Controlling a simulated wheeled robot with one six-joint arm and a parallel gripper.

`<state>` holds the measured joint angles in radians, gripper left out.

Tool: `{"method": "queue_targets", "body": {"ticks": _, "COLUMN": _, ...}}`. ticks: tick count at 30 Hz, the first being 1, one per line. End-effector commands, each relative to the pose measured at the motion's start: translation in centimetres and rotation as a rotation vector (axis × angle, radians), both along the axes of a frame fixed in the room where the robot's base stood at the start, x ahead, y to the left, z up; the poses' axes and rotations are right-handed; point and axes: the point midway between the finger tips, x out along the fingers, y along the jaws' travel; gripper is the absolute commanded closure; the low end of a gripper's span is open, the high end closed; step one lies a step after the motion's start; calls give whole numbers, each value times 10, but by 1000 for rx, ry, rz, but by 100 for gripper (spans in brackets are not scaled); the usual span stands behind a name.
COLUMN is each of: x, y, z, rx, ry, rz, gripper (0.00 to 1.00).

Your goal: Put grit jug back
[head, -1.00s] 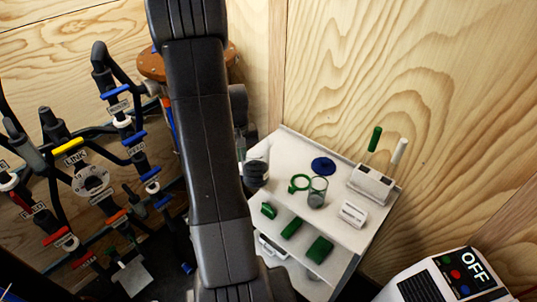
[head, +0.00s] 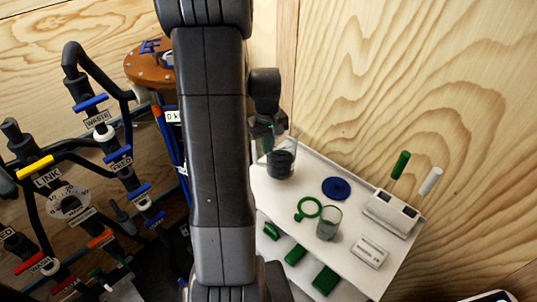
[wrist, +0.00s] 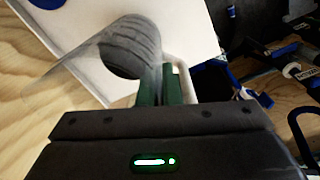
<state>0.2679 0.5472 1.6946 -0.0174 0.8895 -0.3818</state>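The grit jug (head: 281,163) is a clear vessel with dark grit in its lower part. In the head view it shows at the back left corner of the white cart's top and looks raised above it. My gripper (head: 271,138) is at the jug's upper left side. In the wrist view the jug (wrist: 130,48) is just beyond my green fingers (wrist: 160,88), which are close together at its side. They appear shut on the jug, but the exact grip point is hard to make out.
The white cart top (head: 285,190) holds a blue disc (head: 336,188), a green ring (head: 309,208), a clear cup (head: 329,223), a white label block (head: 370,251) and a holder (head: 392,212) with green and white sticks. Piping (head: 75,165) with valves fills the left.

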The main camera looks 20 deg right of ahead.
Motion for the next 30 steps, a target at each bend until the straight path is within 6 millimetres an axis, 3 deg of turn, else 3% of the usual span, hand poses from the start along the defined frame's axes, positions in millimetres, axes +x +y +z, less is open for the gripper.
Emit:
{"method": "queue_targets", "body": {"ticks": 9, "x": 0, "y": 0, "z": -36, "rx": 0, "ry": 1, "rz": 0, "gripper": 100}}
{"method": "queue_targets", "body": {"ticks": 22, "x": 0, "y": 0, "z": -43, "rx": -1, "ry": -1, "rz": 0, "gripper": 100}}
{"method": "queue_targets", "body": {"ticks": 25, "x": 0, "y": 0, "z": -42, "rx": 0, "ry": -1, "rz": 0, "gripper": 76}}
{"method": "queue_targets", "body": {"ticks": 30, "x": 0, "y": 0, "z": -42, "rx": 0, "ry": -1, "rz": 0, "gripper": 74}}
